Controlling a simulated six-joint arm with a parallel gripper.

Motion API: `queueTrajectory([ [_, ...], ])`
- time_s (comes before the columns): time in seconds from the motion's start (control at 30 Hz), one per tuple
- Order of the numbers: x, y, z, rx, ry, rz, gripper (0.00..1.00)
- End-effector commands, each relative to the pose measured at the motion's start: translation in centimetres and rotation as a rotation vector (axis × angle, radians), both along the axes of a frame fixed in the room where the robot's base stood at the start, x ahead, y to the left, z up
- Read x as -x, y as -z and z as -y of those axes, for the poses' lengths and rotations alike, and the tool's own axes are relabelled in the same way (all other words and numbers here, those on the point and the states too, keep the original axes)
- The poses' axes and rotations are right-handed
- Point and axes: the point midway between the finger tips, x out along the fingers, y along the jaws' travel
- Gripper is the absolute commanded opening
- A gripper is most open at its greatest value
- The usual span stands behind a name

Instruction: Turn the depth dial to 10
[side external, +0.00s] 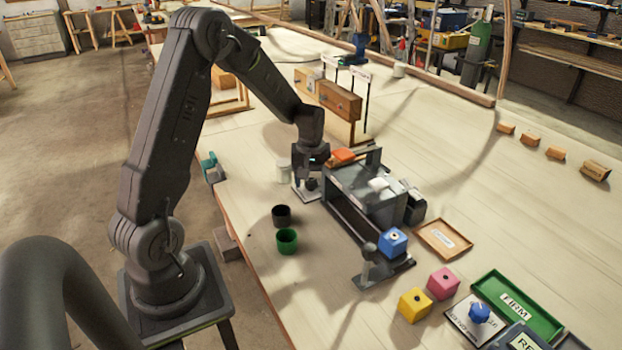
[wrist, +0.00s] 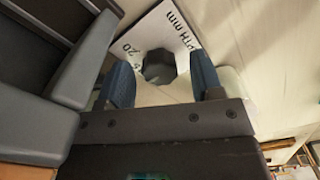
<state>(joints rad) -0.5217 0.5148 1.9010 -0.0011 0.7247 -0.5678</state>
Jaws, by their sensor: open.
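The depth dial (wrist: 159,67) is a dark, many-sided knob on a white plate (wrist: 150,32). The plate carries printed letters ending in "PTH mm" and a "20"; the rest of the scale is hidden or cut off, and I cannot make out the setting. My gripper (wrist: 162,80) is open, with one blue finger on each side of the knob and a visible gap to it.
The grey machine (side external: 365,195) stands right beside my gripper, with a blue block (side external: 393,241) at its front. A white cup (side external: 283,172), a black cup (side external: 281,216) and a green cup (side external: 287,241) stand near the table edge. Yellow (side external: 415,305) and pink (side external: 443,283) blocks lie front right.

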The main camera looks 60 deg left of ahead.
Motion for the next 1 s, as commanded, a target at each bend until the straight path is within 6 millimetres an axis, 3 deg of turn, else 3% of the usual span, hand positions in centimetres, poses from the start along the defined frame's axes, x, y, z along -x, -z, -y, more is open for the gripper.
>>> queueTrajectory([
  [0.07, 0.0, -0.01, 0.0, 0.0, 0.0, 0.0, 0.6],
  [0.6, 0.0, -0.05, -0.01, 0.0, 0.0, 0.0, 0.11],
  [0.77, 0.0, -0.06, -0.01, 0.0, -0.044, -0.001, 0.11],
  [1.0, -0.02, -0.07, -0.02, 0.0, -0.305, -0.001, 0.11],
])
